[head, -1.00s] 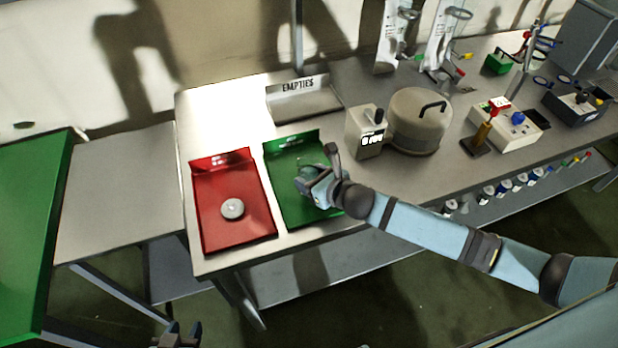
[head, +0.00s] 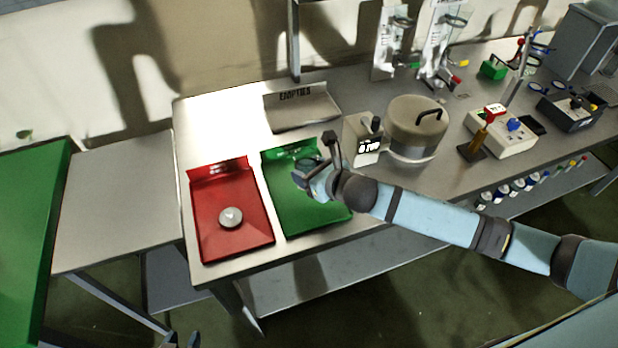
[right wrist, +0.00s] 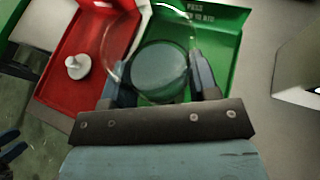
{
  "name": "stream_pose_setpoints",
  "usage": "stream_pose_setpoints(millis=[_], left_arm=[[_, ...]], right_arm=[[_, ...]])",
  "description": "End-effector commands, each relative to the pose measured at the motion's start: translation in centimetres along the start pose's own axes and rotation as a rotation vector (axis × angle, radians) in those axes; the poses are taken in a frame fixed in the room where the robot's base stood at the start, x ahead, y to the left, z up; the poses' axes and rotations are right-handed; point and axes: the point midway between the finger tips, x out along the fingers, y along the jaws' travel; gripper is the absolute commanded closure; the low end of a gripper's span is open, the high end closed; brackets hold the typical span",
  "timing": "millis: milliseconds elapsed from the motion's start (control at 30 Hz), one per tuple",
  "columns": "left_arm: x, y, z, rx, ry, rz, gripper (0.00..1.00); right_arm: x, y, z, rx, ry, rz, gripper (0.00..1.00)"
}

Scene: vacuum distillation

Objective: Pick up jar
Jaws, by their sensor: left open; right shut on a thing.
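The jar (right wrist: 158,72) is clear, round glass and sits between the fingers of my right gripper (right wrist: 160,88) in the right wrist view. That gripper is shut on it. In the head view, my right gripper (head: 316,175) is over the green tray (head: 300,212), and its fingers hide most of the jar. I cannot tell how far the jar is above the tray. My left gripper (head: 193,341) barely shows at the bottom edge of the head view, low and away from the bench; it is open.
A red tray (head: 246,238) with a pale round knobbed piece (head: 231,217) lies left of the green tray. A small boxy device (head: 362,145) and a lidded round vessel (head: 416,128) stand close right of the gripper. An empties holder (head: 302,110) stands behind. A bare table (head: 110,200) is at left.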

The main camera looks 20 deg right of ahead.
Motion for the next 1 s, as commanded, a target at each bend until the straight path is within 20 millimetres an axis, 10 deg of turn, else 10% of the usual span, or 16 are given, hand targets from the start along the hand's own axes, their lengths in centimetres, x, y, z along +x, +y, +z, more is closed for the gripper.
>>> stream_pose_setpoints(millis=[1000], left_arm=[[-0.3,0.0,-0.6,0.0,0.003,-0.001,0.57]], right_arm=[[-4.6,0.0,11.3,-0.002,-0.003,0.0,0.75]])
